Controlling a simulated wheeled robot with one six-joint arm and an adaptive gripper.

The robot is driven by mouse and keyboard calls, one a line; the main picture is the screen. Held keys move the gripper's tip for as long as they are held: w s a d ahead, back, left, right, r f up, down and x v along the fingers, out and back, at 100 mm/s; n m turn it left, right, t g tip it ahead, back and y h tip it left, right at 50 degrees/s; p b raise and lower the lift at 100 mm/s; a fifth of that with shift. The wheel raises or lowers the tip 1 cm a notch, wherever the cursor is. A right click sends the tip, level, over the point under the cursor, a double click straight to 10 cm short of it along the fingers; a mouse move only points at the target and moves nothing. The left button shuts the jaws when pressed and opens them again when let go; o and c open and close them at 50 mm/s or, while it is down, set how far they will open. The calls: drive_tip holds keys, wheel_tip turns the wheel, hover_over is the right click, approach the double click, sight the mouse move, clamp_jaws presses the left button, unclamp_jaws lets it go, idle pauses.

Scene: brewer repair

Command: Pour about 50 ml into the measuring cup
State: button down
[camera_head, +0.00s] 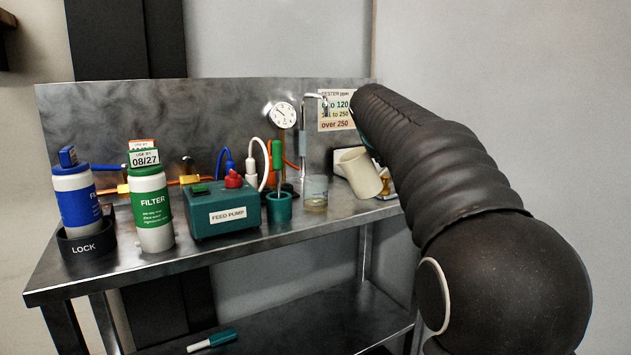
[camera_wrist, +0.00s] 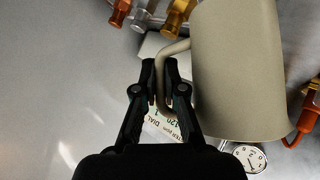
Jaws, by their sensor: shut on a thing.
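The beige jug (camera_head: 362,174) is in the air, tilted with its top leaning left, just right of the measuring cup (camera_head: 316,186). The clear cup stands upright on the steel bench with a little brownish liquid at its bottom. I see no stream between them. In the wrist view, my gripper (camera_wrist: 167,70) is shut on the handle of the jug (camera_wrist: 238,70). The jug's inside and liquid level are hidden. In the head view my arm hides the gripper. The cup cannot be made out in the wrist view.
Left of the cup are a teal pot (camera_head: 278,209) with a green-handled tool, the feed pump (camera_head: 224,207), a green filter (camera_head: 152,212) and a blue filter (camera_head: 75,200). A dial gauge (camera_head: 283,115) and a tap (camera_head: 305,97) are behind. The bench's front strip is clear.

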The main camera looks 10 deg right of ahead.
drive_tip(key=shift+a+r+n+h+b, duration=0.2)
drive_tip(key=shift+a+n+h+b, duration=0.15)
drive_tip(key=shift+a+b, duration=0.3)
drive_tip(key=shift+a+r+n+h+b, duration=0.25)
drive_tip(key=shift+a+h+b, duration=0.2)
drive_tip(key=shift+a+b, duration=0.15)
drive_tip(key=shift+w+a+r+t, duration=0.1)
drive_tip(key=shift+r+t, duration=0.2)
drive_tip(key=shift+r, duration=0.2)
drive_tip(key=shift+a+r+n+h, duration=0.2)
drive_tip(key=shift+r+h, duration=0.1)
drive_tip(key=shift+r, duration=0.2)
drive_tip(key=shift+a+r+n+h, duration=0.1)
drive_tip(key=shift+a+r+h, duration=0.15)
drive_tip(key=shift+r, duration=0.2)
drive_tip(key=shift+a+r+h, duration=0.15)
drive_tip(key=shift+r+h, duration=0.15)
drive_tip(key=shift+h, duration=0.05)
drive_tip(key=shift+a+r+n+t+h+b, duration=0.15)
drive_tip(key=shift+r+n+t+h+b, duration=0.15)
drive_tip(key=shift+r+n+b, duration=0.15)
drive_tip(key=shift+a+r+n+t+h+b, duration=0.4)
drive_tip(key=shift+a+r+n+h+b, duration=0.25)
drive_tip(key=shift+a+r+h+b, duration=0.2)
idle(1.4)
drive_tip(key=shift+d, duration=0.1)
